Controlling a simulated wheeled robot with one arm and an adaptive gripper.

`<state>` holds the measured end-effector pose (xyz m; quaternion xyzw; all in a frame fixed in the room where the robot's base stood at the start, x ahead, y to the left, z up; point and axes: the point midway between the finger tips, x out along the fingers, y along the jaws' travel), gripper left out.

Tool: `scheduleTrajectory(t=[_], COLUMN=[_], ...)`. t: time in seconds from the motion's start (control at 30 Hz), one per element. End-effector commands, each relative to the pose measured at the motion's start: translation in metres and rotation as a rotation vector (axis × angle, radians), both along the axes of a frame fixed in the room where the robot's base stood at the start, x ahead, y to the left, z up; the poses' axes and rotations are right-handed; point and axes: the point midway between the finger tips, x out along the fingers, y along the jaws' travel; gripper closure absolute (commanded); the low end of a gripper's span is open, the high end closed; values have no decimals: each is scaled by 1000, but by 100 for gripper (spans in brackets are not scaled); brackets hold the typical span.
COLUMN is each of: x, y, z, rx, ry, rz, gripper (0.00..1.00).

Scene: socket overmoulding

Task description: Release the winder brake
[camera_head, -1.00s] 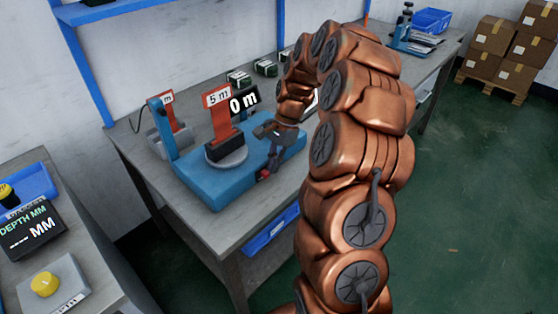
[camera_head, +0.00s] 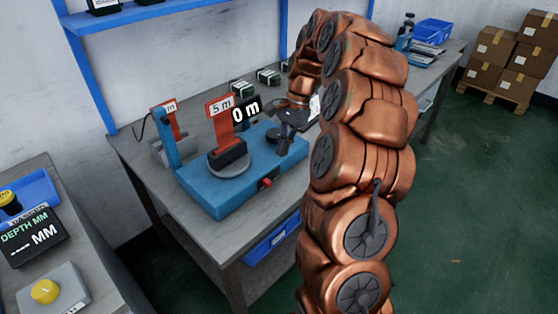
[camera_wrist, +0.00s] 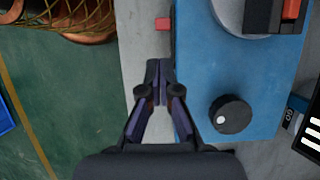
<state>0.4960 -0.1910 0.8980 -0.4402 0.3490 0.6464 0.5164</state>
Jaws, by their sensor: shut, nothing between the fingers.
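The winder is a blue machine (camera_head: 222,197) on the grey bench, with a round grey turntable (camera_head: 231,167) carrying a red upright marked "5 m". A small red block (camera_head: 265,183) sits on its front side; it also shows at the blue edge in the wrist view (camera_wrist: 163,24). A black knob (camera_head: 272,136) with a white dot in the wrist view (camera_wrist: 231,116) sits on top. Which part is the brake is not labelled. My gripper (camera_head: 283,152) is shut and empty, pointing down; in the wrist view its fingertips (camera_wrist: 159,70) are apart from the red block.
A "0 m" display (camera_head: 245,109) stands behind the winder. A second red upright (camera_head: 172,118) is at the left. Dark green boxes (camera_head: 268,76) lie at the back. A blue bin (camera_head: 271,237) is below the bench. A depth display (camera_head: 33,236) stands on the left table.

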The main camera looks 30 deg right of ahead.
Motion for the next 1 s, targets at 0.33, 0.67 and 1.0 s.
scheduleTrajectory(t=[0.33, 0.67, 1.0], x=[3, 3, 3], y=[-12, -14, -14], z=[29, 33, 33], rx=[-1, 0, -1], ry=[1, 2, 2], rz=[0, 1, 1], gripper=[100, 100, 100])
